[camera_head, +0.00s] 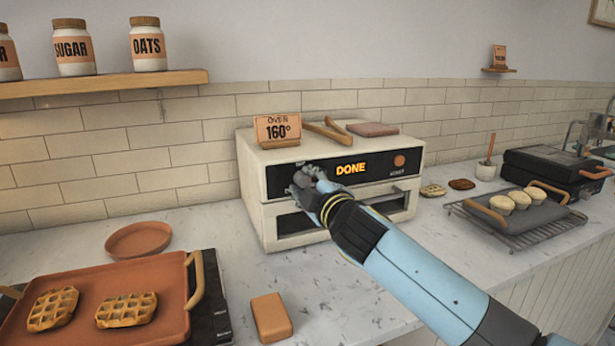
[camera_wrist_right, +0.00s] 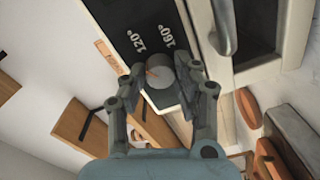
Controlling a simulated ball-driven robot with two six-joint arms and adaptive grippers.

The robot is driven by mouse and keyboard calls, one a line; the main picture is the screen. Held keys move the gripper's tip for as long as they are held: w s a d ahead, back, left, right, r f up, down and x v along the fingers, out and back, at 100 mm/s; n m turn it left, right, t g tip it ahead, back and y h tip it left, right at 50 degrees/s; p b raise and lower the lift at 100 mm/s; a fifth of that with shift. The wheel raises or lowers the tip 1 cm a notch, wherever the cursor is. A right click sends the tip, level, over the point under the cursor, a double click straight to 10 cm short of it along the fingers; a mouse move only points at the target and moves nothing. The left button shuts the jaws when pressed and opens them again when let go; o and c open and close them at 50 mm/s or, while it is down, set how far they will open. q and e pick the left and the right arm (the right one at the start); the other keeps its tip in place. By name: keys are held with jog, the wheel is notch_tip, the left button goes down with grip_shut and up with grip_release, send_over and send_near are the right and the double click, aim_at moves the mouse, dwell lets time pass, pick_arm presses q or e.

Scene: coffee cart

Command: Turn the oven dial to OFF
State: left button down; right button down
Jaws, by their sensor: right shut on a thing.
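The cream oven (camera_head: 250,205) stands against the tiled wall, with a black front panel and an orange lit DONE on its display (camera_head: 351,168). My right gripper (camera_head: 305,182) is at the left end of this panel and hides the dial there. In the right wrist view, my right gripper (camera_wrist_right: 172,78) is shut on the grey round dial (camera_wrist_right: 158,76), one finger on each side. The dial has an orange mark. The labels 120° and 160° show beside it; I cannot tell exactly where the mark points, and no OFF label is readable. My left gripper is out of view.
An OVEN 160° card (camera_head: 277,129), tongs (camera_head: 328,130) and a flat reddish pad (camera_head: 372,129) lie on the oven. An orange button (camera_head: 399,160) is on the panel's right. An orange waffle tray (camera_head: 150,276) and orange block (camera_head: 271,318) are in front.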

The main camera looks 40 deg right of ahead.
jog(key=n+p, duration=0.1)
jog(key=n, duration=0.4)
jog(key=shift+r+p, duration=0.1)
jog(key=shift+p, duration=0.3)
jog(key=n+p, duration=0.1)
jog(key=n, duration=0.4)
jog(key=shift+n+h, duration=0.3)
jog(key=c, duration=1)
grip_release()
jog(key=shift+a, duration=0.1)
jog(key=v, duration=1.2)
